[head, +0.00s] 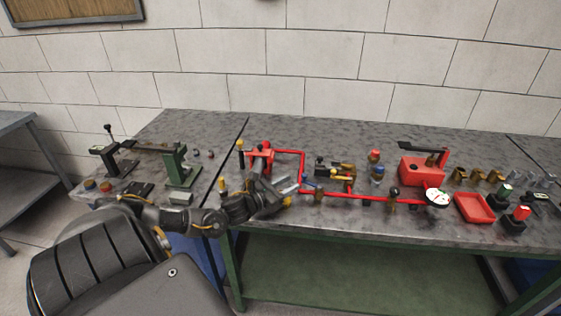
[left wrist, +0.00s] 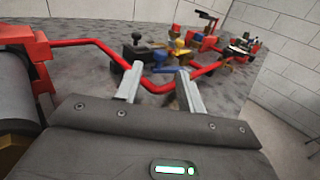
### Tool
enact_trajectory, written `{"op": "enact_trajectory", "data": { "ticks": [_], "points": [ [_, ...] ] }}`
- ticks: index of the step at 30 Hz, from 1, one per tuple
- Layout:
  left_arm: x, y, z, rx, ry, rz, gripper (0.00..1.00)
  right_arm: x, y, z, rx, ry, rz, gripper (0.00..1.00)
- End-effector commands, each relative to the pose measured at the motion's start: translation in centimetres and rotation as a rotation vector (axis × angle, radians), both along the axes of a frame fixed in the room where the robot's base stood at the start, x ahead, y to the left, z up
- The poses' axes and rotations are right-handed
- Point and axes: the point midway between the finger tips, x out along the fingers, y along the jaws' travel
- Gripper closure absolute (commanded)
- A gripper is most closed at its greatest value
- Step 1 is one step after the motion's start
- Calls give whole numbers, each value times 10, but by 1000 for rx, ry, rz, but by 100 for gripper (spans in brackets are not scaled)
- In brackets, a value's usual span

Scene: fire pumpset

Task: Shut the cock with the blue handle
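The cock with the blue handle shows as a small blue part (head: 309,181) on the red pipe in the head view, just right of my left gripper. In the left wrist view, the blue handle (left wrist: 161,57) lies beyond the fingertips, near the red pipe (left wrist: 158,88). My left gripper (head: 287,190) reaches in over the front of the bench. Its two fingers (left wrist: 160,69) are apart, with no object seen held between them. How far the handle is turned is too small to tell. My right gripper is not in view.
Yellow-handled fittings (head: 340,173) and a black knob (head: 393,192) stand close to the right along the pipe. Further right are a red box (head: 422,170), a round gauge (head: 437,197) and a red tray (head: 474,208). A green stand (head: 178,166) is at left.

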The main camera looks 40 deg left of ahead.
Motion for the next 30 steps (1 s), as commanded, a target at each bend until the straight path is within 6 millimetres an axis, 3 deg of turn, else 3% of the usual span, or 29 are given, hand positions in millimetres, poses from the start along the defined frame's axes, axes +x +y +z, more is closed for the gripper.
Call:
{"op": "enact_trajectory", "data": {
  "ticks": [7, 19, 23, 28, 30],
  "points": [
    [-31, 4, -1, -1, 1, -1, 61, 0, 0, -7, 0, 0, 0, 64],
    [-37, 5, 1, -1, -1, 0, 61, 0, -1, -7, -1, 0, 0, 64],
    [-37, 3, -1, -13, 6, 3, 78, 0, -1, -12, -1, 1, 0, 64],
    [-33, -10, -5, -90, 51, 25, 100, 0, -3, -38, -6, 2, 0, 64],
    [-33, -17, -3, -124, 81, 39, 100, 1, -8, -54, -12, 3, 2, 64]
  ]
}}
